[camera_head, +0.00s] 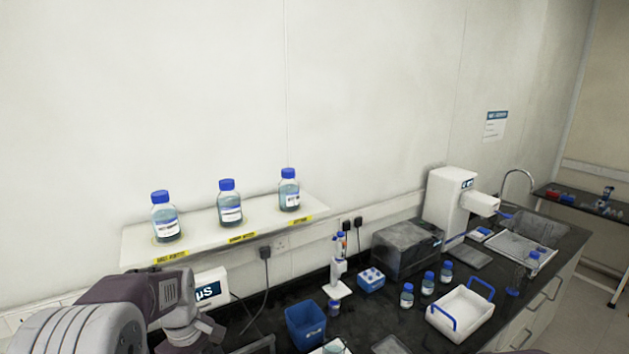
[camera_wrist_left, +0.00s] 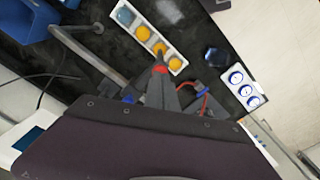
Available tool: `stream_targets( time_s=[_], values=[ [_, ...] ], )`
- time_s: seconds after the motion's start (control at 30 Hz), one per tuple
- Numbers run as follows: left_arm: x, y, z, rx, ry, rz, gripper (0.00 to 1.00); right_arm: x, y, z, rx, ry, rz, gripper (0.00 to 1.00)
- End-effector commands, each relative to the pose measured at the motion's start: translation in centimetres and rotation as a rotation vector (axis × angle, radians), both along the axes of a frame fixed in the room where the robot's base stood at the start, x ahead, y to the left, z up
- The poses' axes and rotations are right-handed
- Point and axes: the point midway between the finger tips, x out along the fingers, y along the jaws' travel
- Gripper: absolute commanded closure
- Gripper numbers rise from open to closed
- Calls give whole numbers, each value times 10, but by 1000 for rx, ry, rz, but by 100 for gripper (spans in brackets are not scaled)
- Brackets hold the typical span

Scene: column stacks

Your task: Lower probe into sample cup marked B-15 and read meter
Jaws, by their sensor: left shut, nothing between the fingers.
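A white strip holder (camera_wrist_left: 134,24) in the left wrist view carries several cups, one bluish and the others yellow-orange; any B-15 mark is unreadable. My left gripper (camera_wrist_left: 160,70) is shut and empty, its tips over the near side of this row. A grey rod (camera_wrist_left: 90,55) runs beside the holder from a dark base; I cannot tell whether it belongs to the probe. A white meter box (camera_head: 208,291) marked "µS" stands behind my left arm in the head view, its reading not visible. My left gripper is hidden there, and my right gripper is out of view.
A blue bin (camera_head: 306,325), a blue rack (camera_head: 371,280) and a white tray with blue handles (camera_head: 461,312) stand on the dark bench. Several blue-capped bottles stand near the tray. A shelf (camera_head: 205,238) with three bottles is above. A red wire (camera_wrist_left: 204,100) lies right of my gripper.

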Motion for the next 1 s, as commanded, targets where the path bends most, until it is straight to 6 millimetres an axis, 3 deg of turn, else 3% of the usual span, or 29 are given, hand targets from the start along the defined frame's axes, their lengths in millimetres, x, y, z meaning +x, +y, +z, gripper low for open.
stream_targets(
  time_s=[0.37, 1.0],
  values=[
    [0, 0, -1, 0, 0, 0, 100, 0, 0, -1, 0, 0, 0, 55],
    [0, 0, -27, 0, 0, 0, 100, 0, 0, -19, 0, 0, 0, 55]
  ],
)
